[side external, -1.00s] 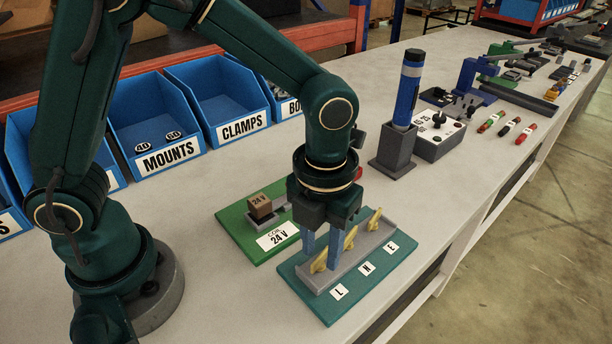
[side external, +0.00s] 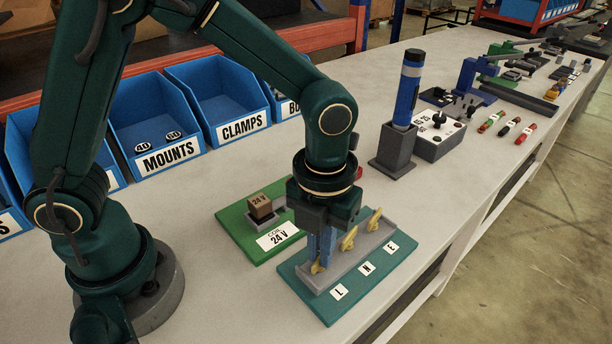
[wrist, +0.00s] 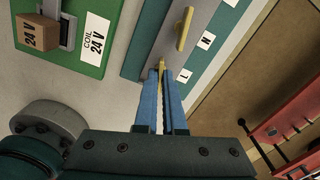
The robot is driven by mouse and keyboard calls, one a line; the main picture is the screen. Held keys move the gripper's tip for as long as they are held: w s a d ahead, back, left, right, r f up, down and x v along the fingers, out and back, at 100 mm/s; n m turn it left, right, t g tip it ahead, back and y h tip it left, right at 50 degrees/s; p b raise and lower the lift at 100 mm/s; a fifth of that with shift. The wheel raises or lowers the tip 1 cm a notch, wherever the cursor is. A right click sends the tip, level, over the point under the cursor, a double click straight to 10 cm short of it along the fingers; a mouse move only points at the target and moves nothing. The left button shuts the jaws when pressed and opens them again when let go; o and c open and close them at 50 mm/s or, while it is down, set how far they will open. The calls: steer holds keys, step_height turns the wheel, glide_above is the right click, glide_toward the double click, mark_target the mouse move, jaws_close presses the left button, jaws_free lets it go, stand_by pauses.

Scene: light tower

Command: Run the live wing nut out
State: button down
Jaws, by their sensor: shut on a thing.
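The terminal block is a grey tray on a teal board (side external: 312,302) with labels L, N and E. Three yellow wing nuts stand in a row on it. The live wing nut (side external: 317,268), by label L, is partly hidden by my gripper (side external: 322,262). My gripper points down with its blue fingers shut on this wing nut. In the wrist view, the fingers (wrist: 163,82) close around the yellow live wing nut (wrist: 161,75). The neutral wing nut (side external: 349,239) and the earth wing nut (side external: 374,220) stand apart from the fingers.
A green board (side external: 243,247) with a brown 24 V coil block (side external: 260,206) lies to the left. A blue cylinder in a grey holder (side external: 392,160) and a grey switch box (side external: 440,138) stand behind. Blue bins (side external: 150,110) line the back.

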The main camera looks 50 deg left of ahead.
steer(key=n, duration=1.8)
steer(key=shift+n, duration=0.3)
steer(key=n, duration=1.1)
steer(key=shift+n, duration=0.4)
steer(key=n, duration=0.6)
steer(key=shift+s+f, duration=0.1)
steer(key=n, duration=0.6)
steer(key=shift+n, duration=0.4)
steer(key=n, duration=0.5)
steer(key=shift+n, duration=0.3)
